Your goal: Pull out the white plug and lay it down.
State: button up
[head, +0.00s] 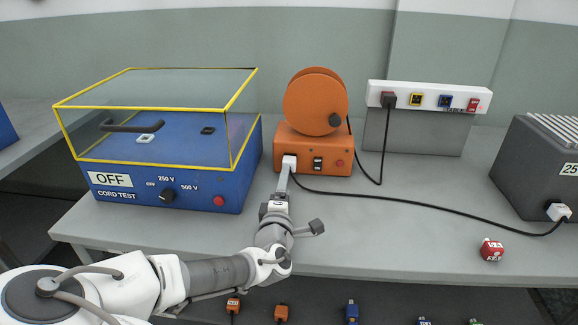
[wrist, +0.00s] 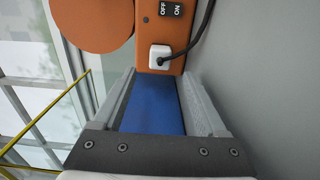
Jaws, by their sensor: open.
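The white plug (head: 289,161) sits in the socket at the left of the orange reel unit's front (head: 340,162). It also shows in the wrist view (wrist: 160,54), with a black cord leaving it. My gripper (head: 284,178) is just in front of the plug. In the wrist view my gripper's fingers (wrist: 158,76) are apart, with their tips just short of the plug and nothing held between them. A second white plug (head: 557,211) is in the dark ribbed box (head: 535,165) at the far right.
The blue cord tester (head: 185,195) with a yellow-edged clear cover stands close on the left. A white socket strip (head: 430,92) holds a dark plug behind. A red tagged block (head: 492,250) lies near the front right.

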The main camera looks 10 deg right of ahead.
aim_at(290, 163)
jog(key=shift+b+x, duration=0.75)
jog(key=shift+x, duration=3.75)
grip_shut()
jog(key=shift+s, duration=0.1)
jog(key=shift+p+v, duration=0.8)
jog(key=shift+v, duration=2.15)
